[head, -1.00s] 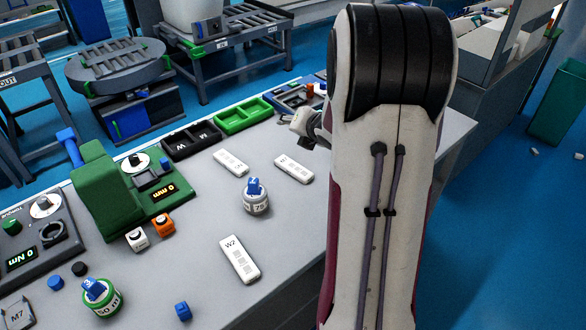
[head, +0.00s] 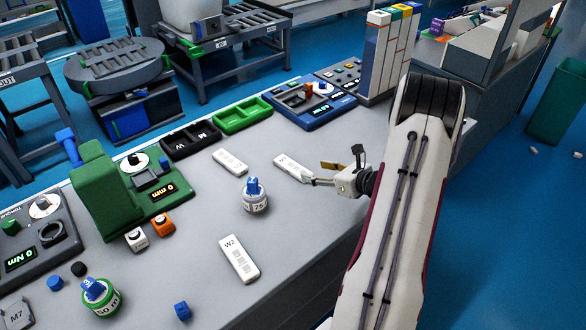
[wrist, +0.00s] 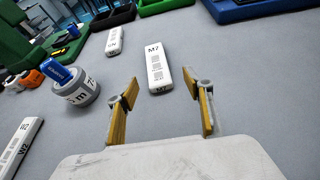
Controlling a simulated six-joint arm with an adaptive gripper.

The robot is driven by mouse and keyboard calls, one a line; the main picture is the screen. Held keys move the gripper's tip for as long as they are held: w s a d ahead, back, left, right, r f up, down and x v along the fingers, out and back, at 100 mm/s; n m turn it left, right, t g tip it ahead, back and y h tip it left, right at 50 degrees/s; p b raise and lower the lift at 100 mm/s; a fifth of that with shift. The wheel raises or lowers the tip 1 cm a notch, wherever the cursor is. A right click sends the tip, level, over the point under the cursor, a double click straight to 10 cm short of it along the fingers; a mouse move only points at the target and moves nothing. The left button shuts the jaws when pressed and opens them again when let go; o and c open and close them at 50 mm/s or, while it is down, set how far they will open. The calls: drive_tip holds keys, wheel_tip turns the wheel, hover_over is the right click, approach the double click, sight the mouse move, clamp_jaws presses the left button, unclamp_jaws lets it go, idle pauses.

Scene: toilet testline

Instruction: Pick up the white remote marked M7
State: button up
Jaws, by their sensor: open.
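The white remote marked M7 (wrist: 157,69) lies flat on the grey table in the wrist view, just beyond and between my open fingers. In the head view this remote (head: 291,168) lies near the tip of my gripper (head: 326,175), its label too small to read there. My gripper (wrist: 162,112) is open and empty, its two yellow-padded fingers spread apart low over the table. A second white remote (head: 230,161) lies to the left of it in the head view. A third remote, marked W2 (head: 239,259), lies nearer the front.
A grey round weight with a blue top (head: 255,195) stands left of my gripper. Black trays (head: 190,140) and a green tray (head: 243,115) line the back. A tall cabinet of coloured columns (head: 388,55) stands at the back right. The table around the M7 remote is clear.

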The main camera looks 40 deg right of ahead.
sight(298, 169)
drive_tip(key=shift+s+a+f+n, duration=0.1)
drive_tip(key=shift+s+f+n, duration=0.4)
drive_tip(key=shift+f, duration=0.15)
drive_tip(key=shift+x, duration=1.3)
drive_tip(key=shift+w, duration=0.15)
drive_tip(key=shift+r+x, duration=0.2)
drive_tip(key=shift+x, duration=1.05)
drive_tip(key=shift+r+x, duration=0.2)
drive_tip(key=shift+x, duration=1.05)
drive_tip(key=shift+w+a, duration=0.15)
drive_tip(key=shift+a, duration=0.05)
drive_tip(key=c, duration=1.2)
